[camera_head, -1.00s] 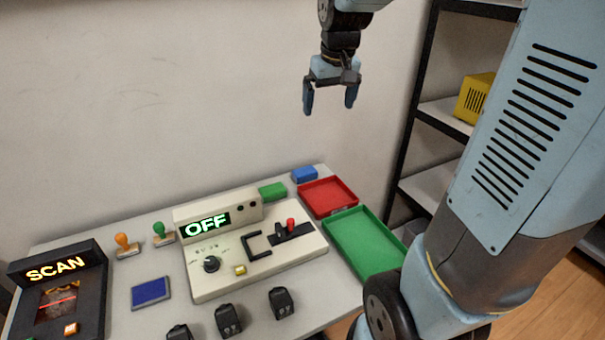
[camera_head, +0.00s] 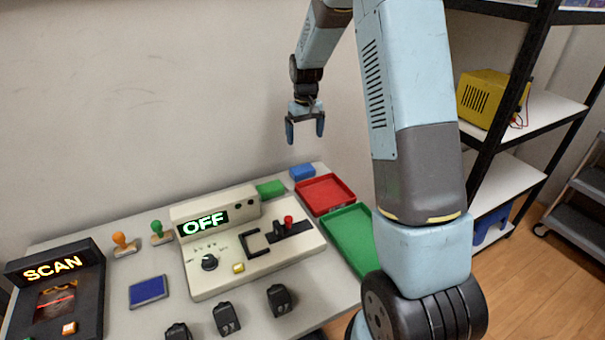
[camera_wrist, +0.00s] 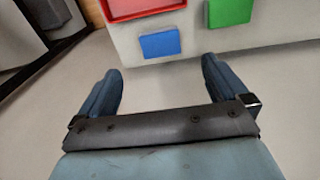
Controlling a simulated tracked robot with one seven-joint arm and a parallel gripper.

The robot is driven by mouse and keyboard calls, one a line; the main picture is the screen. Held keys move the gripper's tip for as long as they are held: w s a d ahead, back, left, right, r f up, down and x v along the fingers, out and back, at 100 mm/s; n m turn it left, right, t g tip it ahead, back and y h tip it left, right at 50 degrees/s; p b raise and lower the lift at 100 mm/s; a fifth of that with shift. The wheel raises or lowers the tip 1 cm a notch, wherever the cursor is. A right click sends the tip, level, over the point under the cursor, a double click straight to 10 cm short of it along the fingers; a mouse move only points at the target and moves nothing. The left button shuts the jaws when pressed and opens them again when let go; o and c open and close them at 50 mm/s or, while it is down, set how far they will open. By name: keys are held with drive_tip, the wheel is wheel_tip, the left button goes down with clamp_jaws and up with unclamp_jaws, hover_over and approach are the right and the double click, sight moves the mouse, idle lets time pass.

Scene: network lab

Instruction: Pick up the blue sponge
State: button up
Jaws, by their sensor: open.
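The blue sponge (camera_head: 302,172) is a small blue block at the far edge of the table, behind the red tray and right of a green block. In the wrist view the blue sponge (camera_wrist: 160,43) lies ahead of the fingertips, between their lines and a little above centre. My gripper (camera_head: 305,138) is open and empty, pointing down above the sponge with a clear gap between them. Its two fingers also show in the wrist view (camera_wrist: 162,82), spread wide with nothing between them.
A green block (camera_head: 270,189), a red tray (camera_head: 349,198) and a green tray (camera_head: 362,268) are near the sponge. A control box (camera_head: 200,281) reading OFF stands left of the trays. The wall is close behind the table. A shelf (camera_head: 540,112) stands at right.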

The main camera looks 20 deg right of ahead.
sight(304, 170)
drive_tip(key=f, duration=0.7)
drive_tip(key=w+f, duration=0.1)
drive_tip(key=f, duration=0.3)
drive_tip(key=shift+w+f, duration=0.1)
drive_tip(key=f, duration=0.5)
drive_tip(key=shift+w+d, duration=0.1)
drive_tip(key=shift+w, duration=0.1)
drive_tip(key=c, duration=0.7)
drive_tip(key=shift+r, duration=0.1)
drive_tip(key=shift+c, duration=0.2)
drive_tip(key=shift+r, duration=0.1)
